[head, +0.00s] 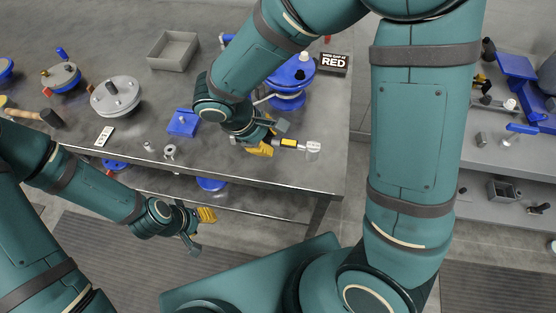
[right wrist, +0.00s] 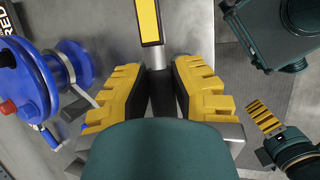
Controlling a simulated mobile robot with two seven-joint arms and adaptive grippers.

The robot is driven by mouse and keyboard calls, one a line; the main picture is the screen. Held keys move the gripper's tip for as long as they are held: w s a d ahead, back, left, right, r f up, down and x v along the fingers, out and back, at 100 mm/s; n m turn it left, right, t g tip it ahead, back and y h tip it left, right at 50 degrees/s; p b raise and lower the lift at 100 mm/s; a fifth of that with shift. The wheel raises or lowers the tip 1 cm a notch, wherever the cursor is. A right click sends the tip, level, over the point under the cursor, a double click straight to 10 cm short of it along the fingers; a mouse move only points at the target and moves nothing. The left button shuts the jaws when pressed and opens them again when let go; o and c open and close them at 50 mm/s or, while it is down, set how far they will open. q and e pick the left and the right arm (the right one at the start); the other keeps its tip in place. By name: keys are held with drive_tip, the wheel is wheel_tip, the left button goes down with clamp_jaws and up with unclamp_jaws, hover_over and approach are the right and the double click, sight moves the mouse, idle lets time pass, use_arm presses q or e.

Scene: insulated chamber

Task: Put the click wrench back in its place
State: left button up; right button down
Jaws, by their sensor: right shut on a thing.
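The click wrench (head: 289,143) shows a yellow and black section and a pale end near the front right of the grey table. My right gripper (head: 262,142) is shut on it just above or at the tabletop; I cannot tell if it touches the table. In the right wrist view, the wrench (right wrist: 150,22) points away from me, its metal shaft running between my yellow fingers (right wrist: 172,92). The part behind them is hidden. My left gripper (head: 201,228) is open and empty in front of the table edge. The wrench's place cannot be made out.
On the table (head: 225,165) are a blue block (head: 182,122), a grey open box (head: 173,50), a blue reel (head: 290,78), a black "RED" sign (head: 334,63), a round grey disc (head: 115,96) and small metal parts. A grey shelf (head: 495,150) with parts stands right.

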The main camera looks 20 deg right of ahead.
drive_tip(key=shift+f+b, duration=0.75)
drive_tip(key=shift+f, duration=2.65)
drive_tip(key=shift+f, duration=0.1)
drive_tip(key=c, duration=1)
unclamp_jaws()
drive_tip(key=shift+o, duration=0.2)
drive_tip(key=shift+a+r, duration=0.1)
drive_tip(key=shift+r, duration=0.3)
drive_tip(key=p+v, duration=0.2)
drive_tip(key=v, duration=0.9)
drive_tip(key=shift+r+p, duration=0.15)
drive_tip(key=shift+p, duration=0.2)
drive_tip(key=shift+a, duration=0.1)
